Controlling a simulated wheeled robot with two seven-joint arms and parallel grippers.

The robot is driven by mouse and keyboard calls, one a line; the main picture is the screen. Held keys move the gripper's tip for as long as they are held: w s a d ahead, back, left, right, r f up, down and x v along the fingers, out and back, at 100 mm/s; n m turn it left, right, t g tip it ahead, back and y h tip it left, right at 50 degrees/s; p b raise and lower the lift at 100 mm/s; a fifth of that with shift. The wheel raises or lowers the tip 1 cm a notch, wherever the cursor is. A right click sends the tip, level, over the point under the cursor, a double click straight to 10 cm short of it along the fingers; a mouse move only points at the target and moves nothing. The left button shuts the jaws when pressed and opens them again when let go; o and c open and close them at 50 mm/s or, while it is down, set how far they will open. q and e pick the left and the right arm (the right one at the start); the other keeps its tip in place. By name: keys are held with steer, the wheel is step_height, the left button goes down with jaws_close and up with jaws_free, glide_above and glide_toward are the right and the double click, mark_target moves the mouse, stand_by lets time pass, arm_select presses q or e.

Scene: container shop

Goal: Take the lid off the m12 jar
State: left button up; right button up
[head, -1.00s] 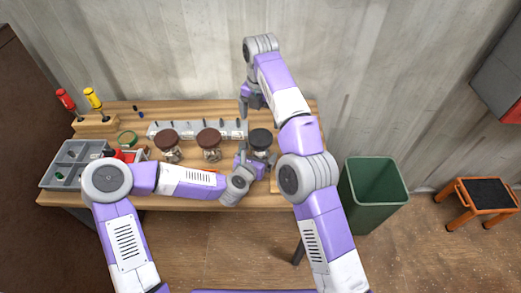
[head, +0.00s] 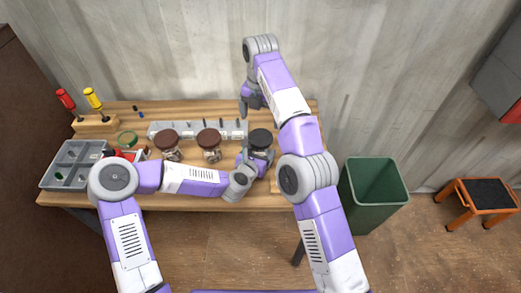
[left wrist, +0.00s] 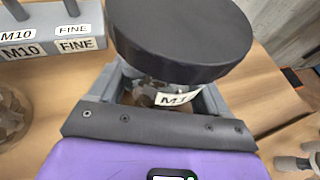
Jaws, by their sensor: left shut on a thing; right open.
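A clear glass jar with a black lid (head: 260,138) stands at the right of a row of jars on the workbench. In the left wrist view its black lid (left wrist: 180,35) is on the jar, and the label (left wrist: 175,99) below it reads "M1", with the rest hard to read. My left gripper (head: 257,158) is shut on the jar's body, below the lid; its grey fingers also show on both sides of the glass in the left wrist view (left wrist: 160,95). My right gripper (head: 246,108) is open and empty, behind and left of the black lid, apart from it.
Two jars with brown lids (head: 166,139) (head: 208,138) stand left of the black-lidded jar. A grey labelled rack (head: 178,131) lies behind them. A grey divided tray (head: 55,183) and a screwdriver block (head: 97,125) are at the left. A green bin (head: 372,210) stands right of the bench (head: 225,202).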

mark_target(260, 137)
arm_select(q)
jaws_close()
arm_select(e)
steer(key=m, duration=1.1)
steer(key=shift+m, duration=0.4)
steer(key=m, duration=1.2)
steer(key=shift+m, duration=0.4)
steer(key=m, duration=1.2)
steer(key=shift+m, duration=0.3)
steer(key=m, duration=1)
steer(key=shift+f+m, duration=0.1)
steer(key=shift+m, duration=1)
steer(key=shift+f, duration=3.9)
steer(key=shift+c, duration=0.5)
